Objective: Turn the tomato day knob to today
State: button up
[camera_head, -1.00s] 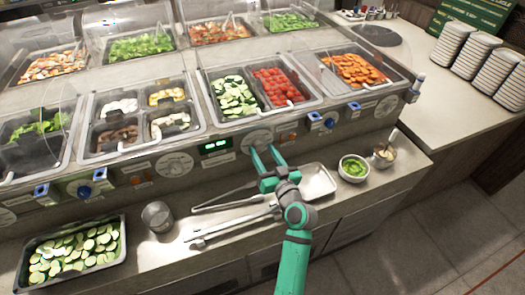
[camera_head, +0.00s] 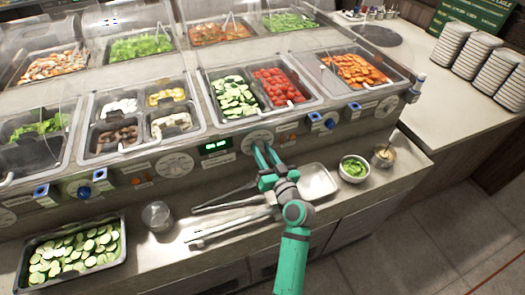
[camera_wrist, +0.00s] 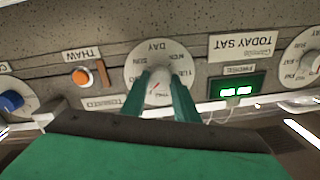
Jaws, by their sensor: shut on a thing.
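The tomato day knob sits in the middle of a white round day dial (camera_wrist: 158,54) on the counter's front panel. The dial also shows in the head view (camera_head: 257,138), below the tomato pan (camera_head: 277,86). My gripper (camera_wrist: 160,84) is shut on the knob, one green finger on each side; it also shows in the head view (camera_head: 262,156). A little red mark shows between the fingers, but I cannot tell which day it points at. The fingers hide part of the dial's lettering. An upside-down sign (camera_wrist: 242,46) reads TODAY SAT.
A green-lit display (camera_wrist: 236,89) and a second dial (camera_wrist: 303,62) lie on one side, an orange THAW button (camera_wrist: 82,77) on the other. Below my gripper lie tongs (camera_head: 222,231) and an empty tray (camera_head: 318,181) on the ledge.

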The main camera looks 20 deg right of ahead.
jog(key=m, duration=0.5)
jog(key=shift+f, duration=0.1)
jog(key=shift+m, duration=1.6)
jog(key=shift+d, duration=0.1)
jog(key=o, duration=1.1)
jog(key=shift+c, duration=0.2)
jog(key=s, duration=1.1)
jog(key=shift+d+f, duration=0.2)
jog(key=shift+d, duration=0.1)
jog(key=shift+w, duration=0.1)
